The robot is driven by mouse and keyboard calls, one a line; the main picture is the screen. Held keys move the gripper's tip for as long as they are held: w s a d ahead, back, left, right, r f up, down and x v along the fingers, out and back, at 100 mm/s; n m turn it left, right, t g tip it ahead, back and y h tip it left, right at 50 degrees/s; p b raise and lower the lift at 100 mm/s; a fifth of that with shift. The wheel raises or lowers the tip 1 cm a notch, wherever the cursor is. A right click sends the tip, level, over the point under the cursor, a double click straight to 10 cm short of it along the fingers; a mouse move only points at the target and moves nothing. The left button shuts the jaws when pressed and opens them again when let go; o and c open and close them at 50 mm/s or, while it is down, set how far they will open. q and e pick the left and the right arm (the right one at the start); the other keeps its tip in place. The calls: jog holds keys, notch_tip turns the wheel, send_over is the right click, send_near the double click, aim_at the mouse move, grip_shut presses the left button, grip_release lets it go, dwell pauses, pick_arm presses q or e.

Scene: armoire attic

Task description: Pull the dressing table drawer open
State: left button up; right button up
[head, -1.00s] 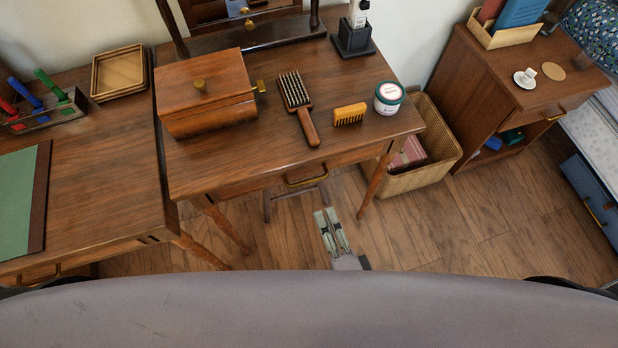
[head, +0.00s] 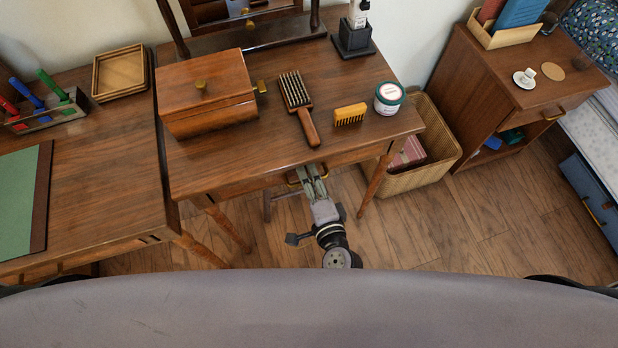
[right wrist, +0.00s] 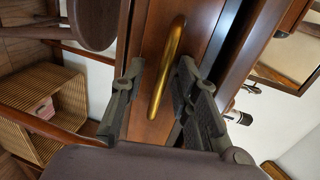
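The dressing table (head: 235,165) stands in front of me, with a brass drawer handle (head: 292,181) under its front edge. My right gripper (head: 311,172) is at that handle, partly beneath the tabletop edge. In the right wrist view the brass handle (right wrist: 167,65) lies between the two open fingers of my right gripper (right wrist: 160,85), with a gap visible on both sides. The wooden drawer front (right wrist: 145,50) is behind it. The drawer appears shut. My left gripper is not in view.
A wooden box (head: 205,95), a hairbrush (head: 298,105), a yellow comb (head: 350,114) and a jar (head: 389,97) are on the tabletop. A wicker basket (head: 425,170) stands right of the table. A desk (head: 100,185) adjoins on the left. The floor (head: 420,235) in front is clear.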

jog(key=shift+c, duration=0.5)
grip_shut()
